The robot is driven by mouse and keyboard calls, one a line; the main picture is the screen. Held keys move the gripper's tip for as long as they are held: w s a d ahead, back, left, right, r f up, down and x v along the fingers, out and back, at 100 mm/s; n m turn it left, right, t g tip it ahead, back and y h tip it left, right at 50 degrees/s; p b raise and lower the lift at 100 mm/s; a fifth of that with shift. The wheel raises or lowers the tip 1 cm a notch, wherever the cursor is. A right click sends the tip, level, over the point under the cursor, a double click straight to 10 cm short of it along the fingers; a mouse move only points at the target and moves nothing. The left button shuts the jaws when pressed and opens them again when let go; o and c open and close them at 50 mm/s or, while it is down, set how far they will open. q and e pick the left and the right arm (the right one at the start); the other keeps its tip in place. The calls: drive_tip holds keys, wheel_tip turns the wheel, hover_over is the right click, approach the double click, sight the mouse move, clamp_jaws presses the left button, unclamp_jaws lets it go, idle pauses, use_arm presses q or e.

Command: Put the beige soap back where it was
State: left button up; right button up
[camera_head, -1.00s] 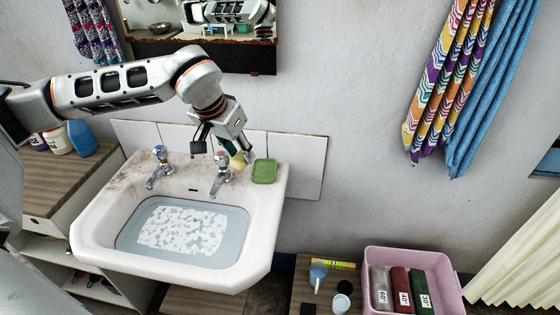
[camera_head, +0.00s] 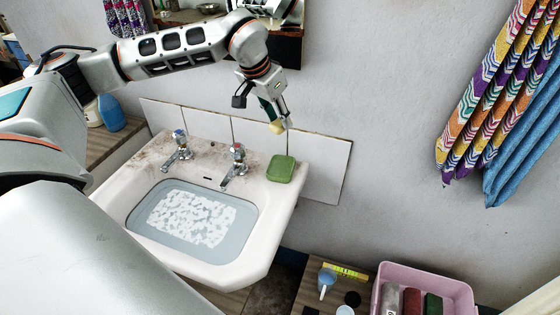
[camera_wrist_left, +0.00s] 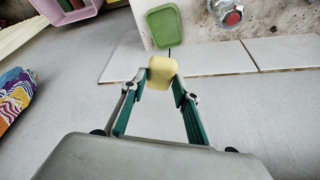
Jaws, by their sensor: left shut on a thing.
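The beige soap (camera_head: 276,127) is held in my left gripper (camera_head: 279,122), above the back right corner of the washtrough. In the left wrist view the pale yellow-beige soap (camera_wrist_left: 161,71) sits between the two fingertips of my left gripper (camera_wrist_left: 160,80), which is shut on it. A green soap dish (camera_head: 281,169) lies on the right back ledge of the white trough (camera_head: 262,225); it also shows in the left wrist view (camera_wrist_left: 165,26). The soap is apart from the dish. My right gripper is not in view.
Two taps stand on the back ledge, the nearer one (camera_head: 236,168) left of the dish. White tiles (camera_head: 325,172) line the wall behind. Water (camera_head: 205,228) fills the basin. A pink crate (camera_head: 455,288) stands low at the right. Patterned and blue towels hang at the right.

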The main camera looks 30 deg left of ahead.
use_arm(q)
drive_tip(key=shift+d+f+b, duration=0.1)
drive_tip(key=shift+f+b, duration=0.8)
drive_tip(key=shift+f, duration=5.9)
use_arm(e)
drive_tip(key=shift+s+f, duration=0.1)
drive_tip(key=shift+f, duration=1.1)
use_arm(q)
drive_tip(key=shift+f, duration=0.3)
drive_tip(key=o, duration=1.2)
drive_tip(key=shift+o, duration=0.2)
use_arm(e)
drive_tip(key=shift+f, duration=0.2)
